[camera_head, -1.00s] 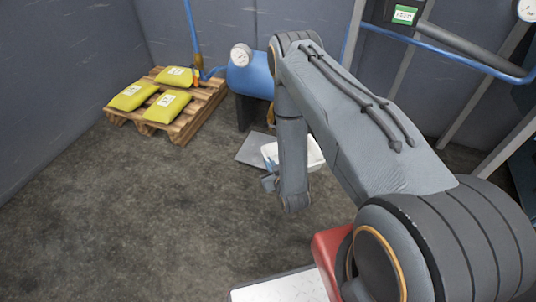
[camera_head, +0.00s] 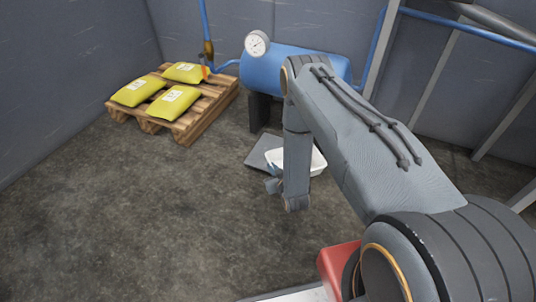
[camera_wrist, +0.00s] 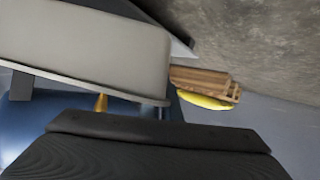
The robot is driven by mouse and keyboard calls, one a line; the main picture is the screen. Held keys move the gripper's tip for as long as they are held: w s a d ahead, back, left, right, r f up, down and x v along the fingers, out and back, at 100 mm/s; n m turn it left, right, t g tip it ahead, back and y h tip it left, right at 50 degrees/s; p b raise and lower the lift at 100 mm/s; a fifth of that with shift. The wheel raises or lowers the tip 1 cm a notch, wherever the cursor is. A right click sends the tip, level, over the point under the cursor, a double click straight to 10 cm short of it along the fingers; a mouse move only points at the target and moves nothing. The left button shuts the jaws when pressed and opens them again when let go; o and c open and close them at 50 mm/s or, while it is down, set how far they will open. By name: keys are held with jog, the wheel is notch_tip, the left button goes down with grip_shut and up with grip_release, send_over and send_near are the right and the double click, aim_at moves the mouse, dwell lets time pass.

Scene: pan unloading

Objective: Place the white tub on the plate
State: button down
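The white tub (camera_head: 313,160) is right of the middle in the head view, partly hidden by my forearm. In the wrist view the tub (camera_wrist: 85,50) is large and close at the upper left, in an upside-down scene. The flat grey plate (camera_head: 260,152) shows behind and left of the tub. The tub overlaps its right part in the picture; I cannot tell whether they touch. My gripper (camera_head: 272,178) is at the tub's near left side, small and partly hidden. Its dark body fills the bottom of the wrist view. Its fingertips and any hold on the tub are hidden.
A blue tank (camera_head: 290,75) with a gauge stands behind the plate. A wooden pallet (camera_head: 190,128) with yellow bags (camera_head: 172,105) lies to the left. A red part (camera_head: 338,262) is at the bottom. The floor at left and front is clear.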

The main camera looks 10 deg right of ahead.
jog(key=w+b, duration=0.2)
jog(key=w, duration=0.2)
jog(key=w+a+b, duration=0.1)
jog(key=w, duration=0.4)
jog(key=w+b, duration=0.2)
jog(key=w, duration=0.3)
jog(key=shift+w+a+f+b, duration=0.1)
jog(key=shift+w+a+b, duration=0.1)
jog(key=shift+w+b, duration=0.1)
jog(key=shift+s+f+b, duration=0.1)
jog(key=shift+f+b, duration=1)
jog(key=shift+f, duration=0.6)
jog(key=shift+f, duration=0.15)
jog(key=c, duration=2)
grip_release()
